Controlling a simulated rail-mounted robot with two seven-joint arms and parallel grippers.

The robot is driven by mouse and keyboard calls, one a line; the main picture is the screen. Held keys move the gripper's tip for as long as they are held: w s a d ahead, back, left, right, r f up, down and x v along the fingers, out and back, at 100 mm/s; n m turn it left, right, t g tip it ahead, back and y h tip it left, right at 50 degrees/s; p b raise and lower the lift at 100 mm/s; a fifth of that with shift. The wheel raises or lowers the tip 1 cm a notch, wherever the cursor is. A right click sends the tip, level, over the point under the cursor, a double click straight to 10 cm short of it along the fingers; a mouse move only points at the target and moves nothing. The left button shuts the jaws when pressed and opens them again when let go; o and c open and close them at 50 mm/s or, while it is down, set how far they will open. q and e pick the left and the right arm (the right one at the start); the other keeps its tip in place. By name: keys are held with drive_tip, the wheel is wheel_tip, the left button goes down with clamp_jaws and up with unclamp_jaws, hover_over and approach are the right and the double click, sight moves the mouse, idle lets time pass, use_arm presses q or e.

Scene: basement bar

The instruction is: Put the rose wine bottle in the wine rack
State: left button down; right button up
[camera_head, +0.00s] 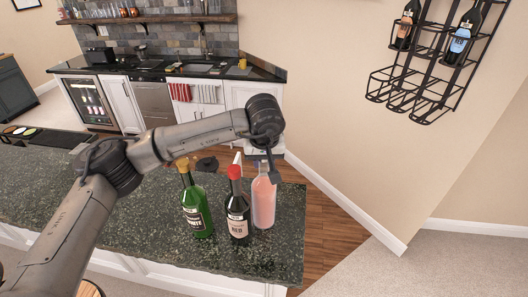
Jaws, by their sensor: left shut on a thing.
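The rose wine bottle (264,203) is pink and stands upright near the right end of the dark green stone counter (277,262). My left gripper (268,174) reaches down from above and is shut on the upper part of this bottle; the fingers are partly hidden by the arm. The black metal wine rack (411,92) hangs on the wall at the upper right. Its upper part holds a red-labelled bottle (405,27) and a blue-labelled bottle (461,38); its lower slots look empty. My right gripper is not in view.
A dark bottle with a red cap (237,213) stands close to the left of the rose bottle. A green bottle (195,207) stands further left. Wooden floor (325,226) lies open between the counter and the wall.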

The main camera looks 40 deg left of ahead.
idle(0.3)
use_arm(q)
drive_tip(key=c, duration=0.9)
unclamp_jaws()
drive_tip(key=shift+o, duration=0.2)
